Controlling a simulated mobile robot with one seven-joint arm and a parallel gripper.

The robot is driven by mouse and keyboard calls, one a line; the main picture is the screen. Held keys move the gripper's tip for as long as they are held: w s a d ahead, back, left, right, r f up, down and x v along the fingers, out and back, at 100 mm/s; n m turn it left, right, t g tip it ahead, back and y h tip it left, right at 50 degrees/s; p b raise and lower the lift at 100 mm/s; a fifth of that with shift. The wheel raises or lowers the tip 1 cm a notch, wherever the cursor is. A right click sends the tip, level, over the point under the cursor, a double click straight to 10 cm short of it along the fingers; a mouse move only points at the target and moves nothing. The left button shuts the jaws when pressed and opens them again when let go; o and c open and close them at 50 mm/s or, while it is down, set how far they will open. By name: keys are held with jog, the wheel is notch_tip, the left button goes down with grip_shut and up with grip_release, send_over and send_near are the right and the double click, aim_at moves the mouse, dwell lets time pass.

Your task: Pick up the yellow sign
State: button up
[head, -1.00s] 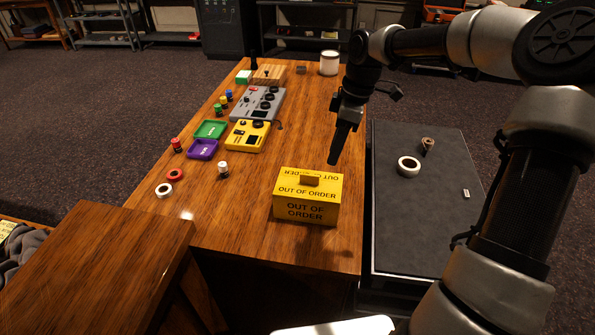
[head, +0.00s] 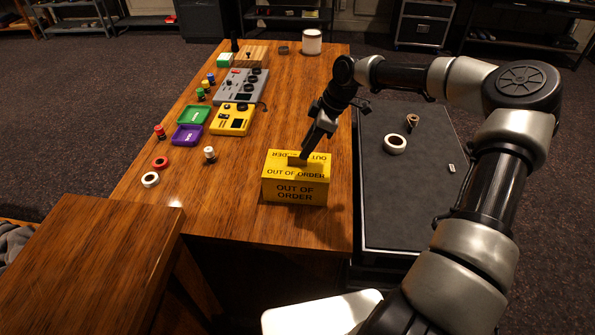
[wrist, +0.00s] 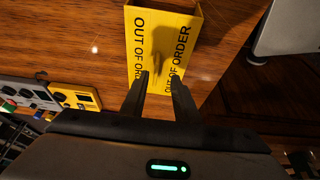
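My gripper (head: 306,154) is just above the sign's top, close to the handle. In the wrist view, the yellow sign (wrist: 150,38) lies ahead of my gripper (wrist: 160,80), whose two fingers are apart. I see no clear contact with the fingers.
The wooden desk (head: 235,175) is clear around the sign. A yellow device (head: 232,120), a grey mixer (head: 240,90), and purple (head: 187,135) and green (head: 194,114) trays lie further back left. A dark cart (head: 410,195) with a white tape roll (head: 395,144) stands at right.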

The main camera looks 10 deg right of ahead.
aim_at(298, 172)
jog(key=shift+w+p+x, duration=0.2)
jog(key=shift+x, duration=1.15)
jog(key=shift+w+p+x, duration=0.15)
jog(key=shift+w+x, duration=0.05)
jog(key=shift+x, duration=1.15)
jog(key=shift+d, duration=0.1)
grip_shut()
jog(key=shift+r, duration=0.1)
